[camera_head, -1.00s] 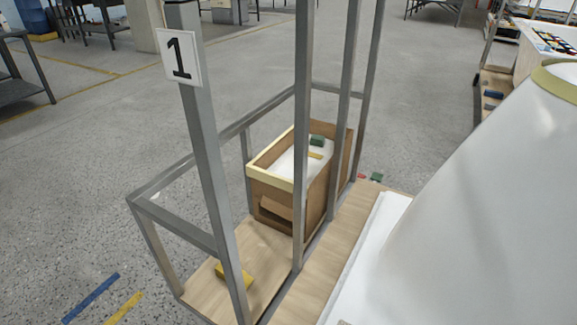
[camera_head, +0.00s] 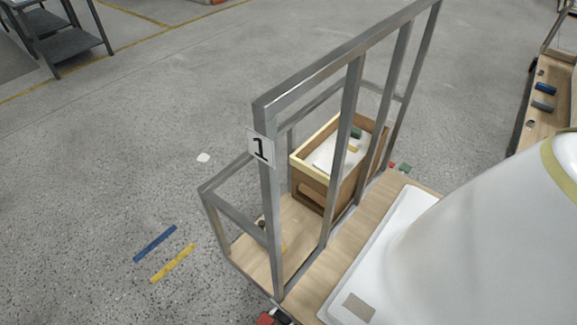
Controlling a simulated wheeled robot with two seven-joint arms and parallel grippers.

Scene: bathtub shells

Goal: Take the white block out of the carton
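The carton (camera_head: 308,172) is a brown open-topped box with pale yellow tape along its rim. It stands on the wooden deck of a metal-framed cart, behind the upright bars. Inside it is a white surface (camera_head: 327,154); I cannot tell whether this is the white block or a lining. A green block (camera_head: 356,131) and a small yellow piece (camera_head: 351,149) lie on or beside the white. A bar hides part of the carton's inside. Neither of my grippers is in view.
The cart's grey frame (camera_head: 340,62) with a "1" sign (camera_head: 260,148) stands around the carton. A large white tub shell (camera_head: 480,235) lies close on the right.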

